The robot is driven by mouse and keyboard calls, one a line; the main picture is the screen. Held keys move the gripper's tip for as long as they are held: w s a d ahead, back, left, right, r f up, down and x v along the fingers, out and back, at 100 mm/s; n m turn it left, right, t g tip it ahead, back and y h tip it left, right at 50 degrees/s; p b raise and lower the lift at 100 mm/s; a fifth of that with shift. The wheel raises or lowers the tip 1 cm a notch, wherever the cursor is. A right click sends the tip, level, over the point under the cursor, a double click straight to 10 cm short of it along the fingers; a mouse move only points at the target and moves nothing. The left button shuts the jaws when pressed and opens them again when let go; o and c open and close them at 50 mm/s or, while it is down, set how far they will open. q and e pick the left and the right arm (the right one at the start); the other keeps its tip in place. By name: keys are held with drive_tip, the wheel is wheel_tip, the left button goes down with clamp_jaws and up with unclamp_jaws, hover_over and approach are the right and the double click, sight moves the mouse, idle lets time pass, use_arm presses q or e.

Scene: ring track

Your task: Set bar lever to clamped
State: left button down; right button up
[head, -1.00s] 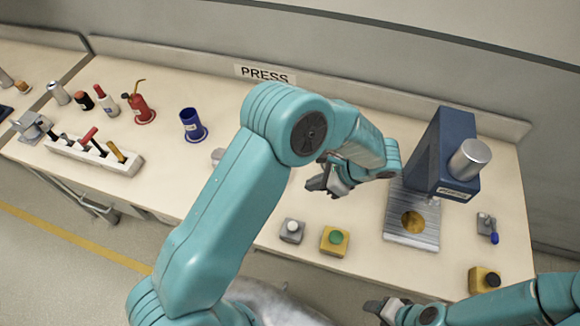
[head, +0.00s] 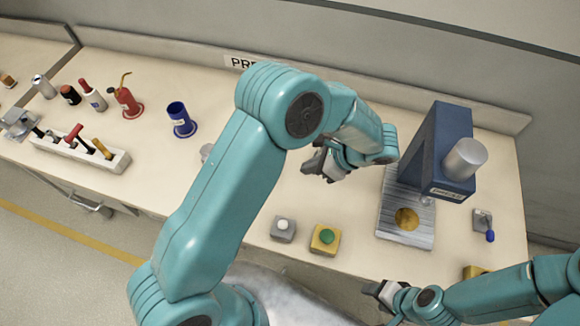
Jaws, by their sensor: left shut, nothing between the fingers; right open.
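The lever that looks like the bar lever (head: 483,224) is a small grey plate with a blue-tipped handle. It lies on the bench to the right of the press, its blue tip toward the front edge. My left gripper (head: 312,166) is shut and empty above the bench, left of the press and well away from the lever. My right gripper (head: 372,290) is open near the bench's front edge, below and left of the lever, with a clear gap between them.
The blue press (head: 437,150) with a silver cylinder stands over a metal plate (head: 390,225). A green-button box (head: 325,238) and a white-button box (head: 283,229) sit left of it. A yellow box (head: 474,271) is partly hidden by my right arm. Bottles and a tool rack (head: 75,155) stand at left.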

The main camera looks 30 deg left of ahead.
use_arm(q)
drive_tip(key=b+x, duration=0.4)
drive_tip(key=x, duration=0.5)
drive_tip(key=shift+f, duration=0.1)
drive_tip(key=a, duration=0.1)
drive_tip(key=s+a, duration=0.1)
drive_tip(key=a, duration=0.1)
drive_tip(key=shift+a+f, duration=0.15)
drive_tip(key=shift+a, duration=0.1)
drive_tip(key=shift+s+a+f, duration=0.1)
drive_tip(key=shift+s+a, duration=0.05)
drive_tip(key=shift+a, duration=0.1)
drive_tip(key=shift+f, duration=0.1)
drive_tip(key=shift+a, duration=0.1)
